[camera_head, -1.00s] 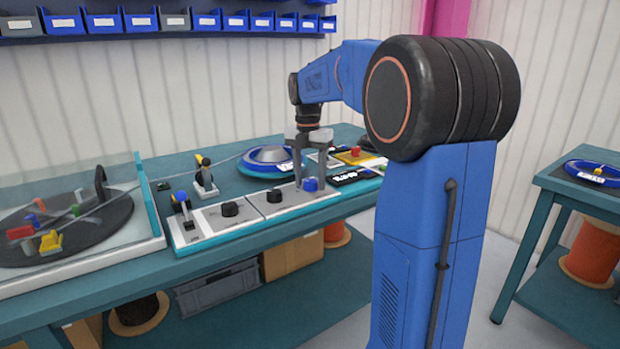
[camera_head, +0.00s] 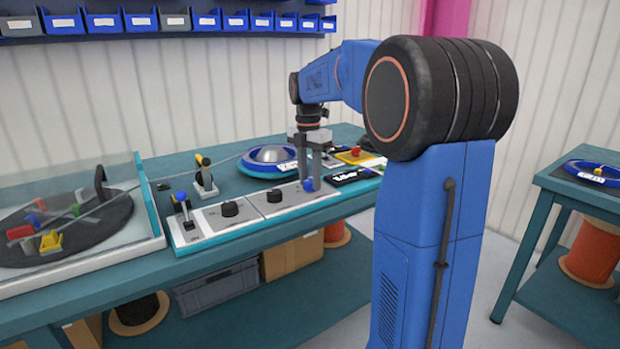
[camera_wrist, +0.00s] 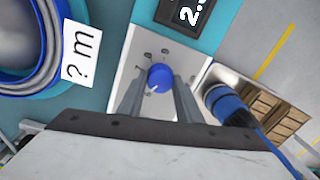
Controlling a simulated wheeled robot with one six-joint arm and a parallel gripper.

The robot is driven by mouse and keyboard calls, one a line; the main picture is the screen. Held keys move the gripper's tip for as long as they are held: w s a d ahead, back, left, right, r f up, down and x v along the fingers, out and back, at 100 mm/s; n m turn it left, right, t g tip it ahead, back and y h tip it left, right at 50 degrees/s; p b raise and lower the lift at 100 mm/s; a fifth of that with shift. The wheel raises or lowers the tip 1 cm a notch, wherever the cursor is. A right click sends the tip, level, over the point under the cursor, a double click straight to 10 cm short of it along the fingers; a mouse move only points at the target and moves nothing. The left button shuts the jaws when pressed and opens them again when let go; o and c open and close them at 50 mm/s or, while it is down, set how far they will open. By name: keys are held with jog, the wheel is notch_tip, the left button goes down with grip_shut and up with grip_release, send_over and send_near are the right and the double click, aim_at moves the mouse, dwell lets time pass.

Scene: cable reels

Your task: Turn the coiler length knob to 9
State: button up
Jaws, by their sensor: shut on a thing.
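The blue knob (camera_head: 308,184) sits at the right end of the control panel (camera_head: 252,213) on the teal bench. My gripper (camera_head: 312,180) points down over it, its fingers one on each side of the knob. In the wrist view my gripper (camera_wrist: 157,92) is shut on the blue knob (camera_wrist: 158,76), whose white pointer mark shows near its lower edge. The dial numbers around it are too small to read. Two black knobs, one left (camera_head: 230,209) and one nearer (camera_head: 274,195), stand further left on the panel.
A blue-topped lever (camera_head: 182,199) rises at the panel's left end. A blue reel (camera_head: 268,160) lies behind the panel. A black display (camera_head: 352,176) and a red button (camera_head: 355,151) are to the right. A clear-walled turntable case (camera_head: 150,200) stands left.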

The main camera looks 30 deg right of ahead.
jog(key=m, duration=0.4)
jog(key=shift+m, duration=0.3)
jog(key=m, duration=0.3)
jog(key=shift+m, duration=0.3)
jog(key=m, duration=0.7)
jog(key=shift+w+d+y, duration=0.1)
jog(key=shift+y, duration=0.2)
jog(key=m, duration=0.6)
jog(key=shift+m, duration=0.3)
jog(key=m, duration=0.7)
jog(key=shift+d+t, duration=0.1)
jog(key=shift+t, duration=0.2)
jog(key=o, duration=1)
jog(key=shift+o, duration=0.2)
